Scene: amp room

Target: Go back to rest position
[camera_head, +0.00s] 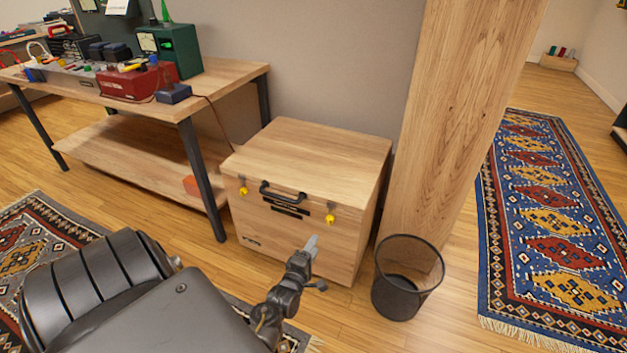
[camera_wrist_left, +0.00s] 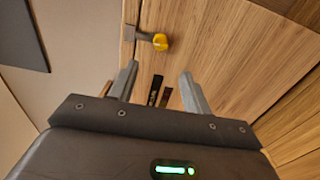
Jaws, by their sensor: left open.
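My left gripper (camera_head: 312,243) is in front of the wooden box (camera_head: 330,150), low near its front face. In the left wrist view the two fingers of my left gripper (camera_wrist_left: 157,75) stand apart with nothing held between them. Beyond them that view shows wood, a yellow latch piece (camera_wrist_left: 158,41) and dark strips (camera_wrist_left: 158,92). My right gripper is in neither view.
The box has a shut lid, a black handle (camera_head: 283,194) and two yellow latch pieces. A black mesh bin (camera_head: 405,285) stands right of it beside a wooden pillar (camera_head: 440,130). A workbench (camera_head: 220,78) with electronics stands left. Patterned rugs (camera_head: 555,230) lie on the floor.

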